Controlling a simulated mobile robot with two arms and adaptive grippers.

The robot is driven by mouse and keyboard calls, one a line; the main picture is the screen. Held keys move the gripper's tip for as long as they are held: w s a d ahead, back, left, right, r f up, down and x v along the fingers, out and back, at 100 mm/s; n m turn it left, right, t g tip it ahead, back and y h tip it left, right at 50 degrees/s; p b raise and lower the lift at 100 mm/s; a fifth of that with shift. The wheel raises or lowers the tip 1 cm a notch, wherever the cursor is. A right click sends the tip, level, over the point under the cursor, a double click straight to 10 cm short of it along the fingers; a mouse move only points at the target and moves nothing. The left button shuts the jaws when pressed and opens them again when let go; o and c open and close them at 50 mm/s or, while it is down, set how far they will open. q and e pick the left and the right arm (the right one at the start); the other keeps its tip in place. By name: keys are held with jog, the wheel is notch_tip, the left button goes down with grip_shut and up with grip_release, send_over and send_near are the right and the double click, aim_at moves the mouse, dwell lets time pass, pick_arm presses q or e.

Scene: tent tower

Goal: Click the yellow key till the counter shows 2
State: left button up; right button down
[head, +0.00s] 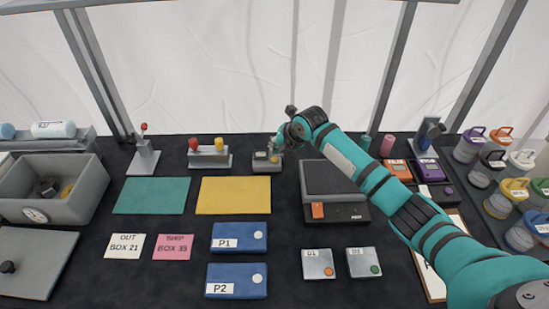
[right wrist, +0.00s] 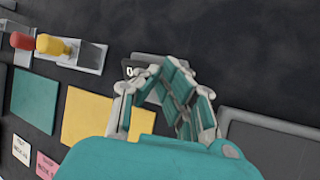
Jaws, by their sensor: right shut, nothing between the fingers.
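A grey stand (head: 209,158) carries a red knob and, to its right, a yellow knob (head: 219,144), which looks like the yellow key. The yellow knob also shows in the right wrist view (right wrist: 53,45). A small grey counter device (head: 261,161) stands to the right of that stand. In the right wrist view its dark display (right wrist: 131,70) is partly hidden by my fingers; a pale digit like 0 shows, but the full reading is unclear. My right gripper (head: 276,148) is shut and empty, over or just by the counter device; contact cannot be told. My left gripper is out of view.
A yellow mat (head: 234,196) and green mat (head: 151,196) lie in front. A grey lever stand (head: 143,157) is at left. A dark scale-like box (head: 333,180) sits under my right arm. Blue boxes P1 (head: 240,232) and P2 (head: 236,270) lie nearer.

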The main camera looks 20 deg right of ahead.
jog(key=shift+r, duration=0.1)
notch_tip(320, 180, up, 5)
jog(key=p, duration=0.4)
dwell(0.7)
